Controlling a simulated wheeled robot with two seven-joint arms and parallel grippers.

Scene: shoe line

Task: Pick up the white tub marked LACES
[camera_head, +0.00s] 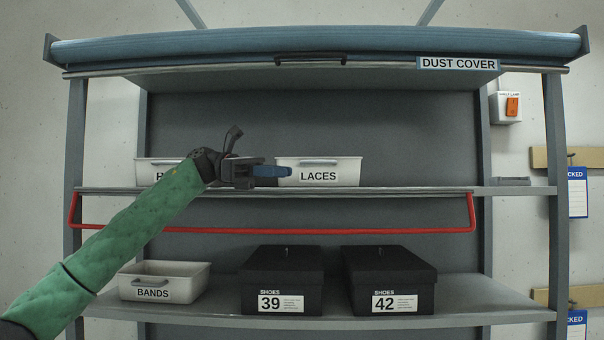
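The white tub marked LACES (345,172) stands upright on the upper shelf (420,190), with a grey handle on its front above the label. My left gripper (290,172) reaches in from the left, with its blue fingertips in front of the tub's left front, just left of the label. It hides that part of the tub, and I cannot tell whether it touches. The fingers show edge-on, so their opening is unclear. My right gripper is not in view.
Another white tub (150,172), its label mostly hidden, stands left behind my arm. A red bar (350,230) runs below the upper shelf. The BANDS tub (190,285) and black shoe boxes 39 (283,262) and 42 (390,265) sit below. A rolled dust cover (200,47) hangs above.

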